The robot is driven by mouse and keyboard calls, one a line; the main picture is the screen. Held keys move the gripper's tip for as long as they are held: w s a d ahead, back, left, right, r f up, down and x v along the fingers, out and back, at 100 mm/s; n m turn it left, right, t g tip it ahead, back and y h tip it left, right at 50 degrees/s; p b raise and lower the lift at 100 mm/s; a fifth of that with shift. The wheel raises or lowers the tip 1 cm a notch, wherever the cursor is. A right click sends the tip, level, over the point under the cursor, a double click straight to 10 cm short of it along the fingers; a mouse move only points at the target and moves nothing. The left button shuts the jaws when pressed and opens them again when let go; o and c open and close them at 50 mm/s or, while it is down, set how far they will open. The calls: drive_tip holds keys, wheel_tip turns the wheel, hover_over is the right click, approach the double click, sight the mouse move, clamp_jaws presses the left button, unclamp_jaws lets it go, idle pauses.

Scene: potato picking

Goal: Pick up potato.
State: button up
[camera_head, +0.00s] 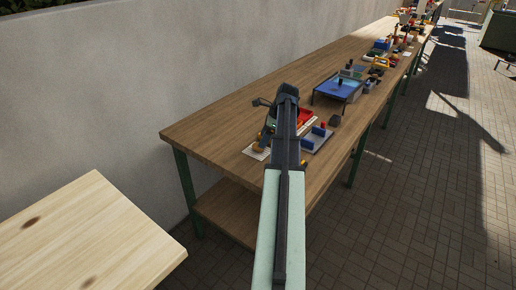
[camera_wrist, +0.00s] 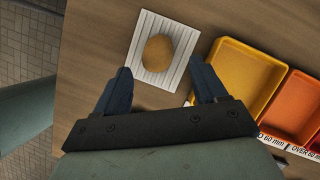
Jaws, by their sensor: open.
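A brown oval potato (camera_wrist: 158,54) lies on a white ribbed pad (camera_wrist: 143,31) on the wooden table, at the top centre of the wrist view. My gripper (camera_wrist: 160,82) is open, its two dark fingers apart, with the potato showing between and beyond the fingertips. No contact with the potato shows. In the head view the potato (camera_head: 260,146) is small and partly hidden by my arm, on the pad (camera_head: 251,153) near the table's close end.
A yellow tray (camera_wrist: 236,70) and an orange tray (camera_wrist: 296,105) with size labels stand right of the pad. The long wooden table (camera_head: 205,125) carries several other items farther back, including a blue-topped stand (camera_head: 338,87). A pale wooden tabletop (camera_head: 85,235) is at lower left.

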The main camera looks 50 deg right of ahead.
drive_tip(key=x, duration=0.4)
drive_tip(key=shift+a, duration=0.25)
drive_tip(key=shift+c, duration=0.2)
drive_tip(key=c, duration=1.1)
